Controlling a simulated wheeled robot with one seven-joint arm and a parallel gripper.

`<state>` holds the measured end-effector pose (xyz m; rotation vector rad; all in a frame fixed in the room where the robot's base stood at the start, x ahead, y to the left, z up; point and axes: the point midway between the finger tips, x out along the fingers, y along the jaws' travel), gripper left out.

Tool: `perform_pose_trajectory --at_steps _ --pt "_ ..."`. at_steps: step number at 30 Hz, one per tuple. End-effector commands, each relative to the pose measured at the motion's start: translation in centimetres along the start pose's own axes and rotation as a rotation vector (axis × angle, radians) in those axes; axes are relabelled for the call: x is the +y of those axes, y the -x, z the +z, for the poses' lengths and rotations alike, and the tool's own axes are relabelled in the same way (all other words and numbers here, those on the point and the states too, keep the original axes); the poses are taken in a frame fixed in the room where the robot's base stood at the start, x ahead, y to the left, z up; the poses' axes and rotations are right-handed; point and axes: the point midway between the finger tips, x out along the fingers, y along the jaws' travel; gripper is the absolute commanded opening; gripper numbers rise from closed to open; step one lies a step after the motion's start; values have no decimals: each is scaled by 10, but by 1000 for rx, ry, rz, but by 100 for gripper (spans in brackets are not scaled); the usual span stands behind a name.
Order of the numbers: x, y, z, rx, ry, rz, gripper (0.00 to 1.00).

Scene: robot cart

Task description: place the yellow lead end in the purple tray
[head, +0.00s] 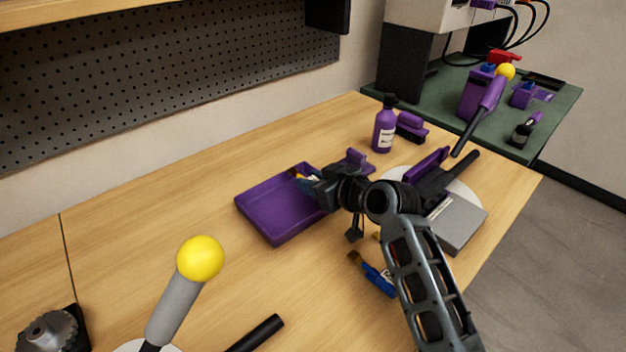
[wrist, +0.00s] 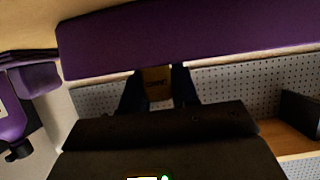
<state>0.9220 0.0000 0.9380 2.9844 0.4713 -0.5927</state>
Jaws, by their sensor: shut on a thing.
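The purple tray (head: 278,232) lies on the wooden bench, left of my gripper. My gripper (head: 303,177) reaches over the tray's far right part, and its fingers are shut on a small dark-yellow piece, which I take for the yellow lead end (wrist: 155,84). In the wrist view the piece sits between the two fingertips, with the tray's purple surface (wrist: 190,38) close behind. Whether the piece touches the tray is not clear. The far right tray edge is partly hidden by my gripper.
A blue piece with a brown end (head: 378,279) lies near my arm. A purple bottle (head: 383,132) and a purple brush (head: 411,127) stand beyond. A grey box (head: 458,225) is right of my arm. A yellow-knobbed lever (head: 200,260) rises front left. Bench left of the tray is clear.

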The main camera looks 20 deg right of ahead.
Motion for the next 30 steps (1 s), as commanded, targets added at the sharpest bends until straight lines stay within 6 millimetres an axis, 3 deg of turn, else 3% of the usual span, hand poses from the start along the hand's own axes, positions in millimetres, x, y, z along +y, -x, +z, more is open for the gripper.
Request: perform_pose_trajectory --at_steps 25,26,30 --pt "0 -6 19 -7 -1 0 0" --pt "0 -7 19 -8 -1 0 32" --pt "0 -7 21 -9 0 0 46"
